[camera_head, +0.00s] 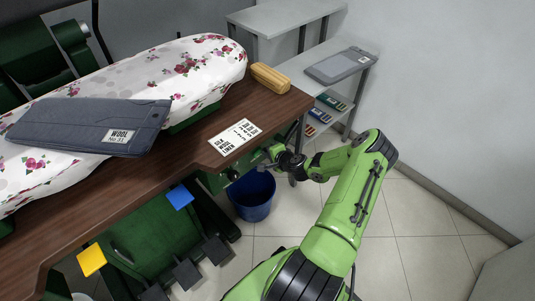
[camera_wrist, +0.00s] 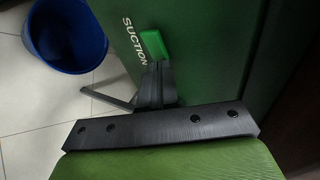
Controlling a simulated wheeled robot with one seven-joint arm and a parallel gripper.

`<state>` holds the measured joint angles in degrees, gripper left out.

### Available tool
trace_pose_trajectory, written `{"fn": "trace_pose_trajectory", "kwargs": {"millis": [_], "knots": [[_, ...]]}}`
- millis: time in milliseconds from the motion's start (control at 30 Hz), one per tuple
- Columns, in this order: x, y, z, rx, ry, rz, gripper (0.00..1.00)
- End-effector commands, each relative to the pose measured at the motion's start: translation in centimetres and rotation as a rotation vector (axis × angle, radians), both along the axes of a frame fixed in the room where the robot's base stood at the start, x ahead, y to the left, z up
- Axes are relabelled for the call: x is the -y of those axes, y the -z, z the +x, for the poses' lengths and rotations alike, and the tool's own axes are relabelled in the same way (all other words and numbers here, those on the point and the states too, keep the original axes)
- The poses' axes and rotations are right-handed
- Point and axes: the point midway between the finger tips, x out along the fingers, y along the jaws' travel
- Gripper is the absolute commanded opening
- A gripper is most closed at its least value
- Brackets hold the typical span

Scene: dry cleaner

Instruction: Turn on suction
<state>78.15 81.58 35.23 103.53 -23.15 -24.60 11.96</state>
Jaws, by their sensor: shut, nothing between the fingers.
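A green panel with the white word SUCTION (camera_wrist: 137,48) fills the middle of the wrist view. A bright green switch (camera_wrist: 152,43) sits beside the lettering; I cannot tell if it is on. My gripper (camera_wrist: 157,72) is shut and empty, its tips just below the switch in the picture; whether they touch it I cannot tell. In the head view my gripper (camera_head: 263,160) is at the front edge of the brown table (camera_head: 180,163), by the green machine's front. The switch cannot be made out there.
A blue bin (camera_head: 252,197) stands on the floor below my gripper.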

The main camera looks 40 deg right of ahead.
Motion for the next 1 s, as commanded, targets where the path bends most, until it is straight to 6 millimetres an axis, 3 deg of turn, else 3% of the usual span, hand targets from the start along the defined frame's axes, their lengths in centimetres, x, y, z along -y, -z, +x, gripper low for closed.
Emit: {"fn": "trace_pose_trajectory", "kwargs": {"millis": [600,1000], "knots": [[-1.6,0.0,-0.5,0.001,-0.004,0.0,0.0],[-1.3,0.1,-0.5,0.001,-0.003,-0.003,0.0]]}}
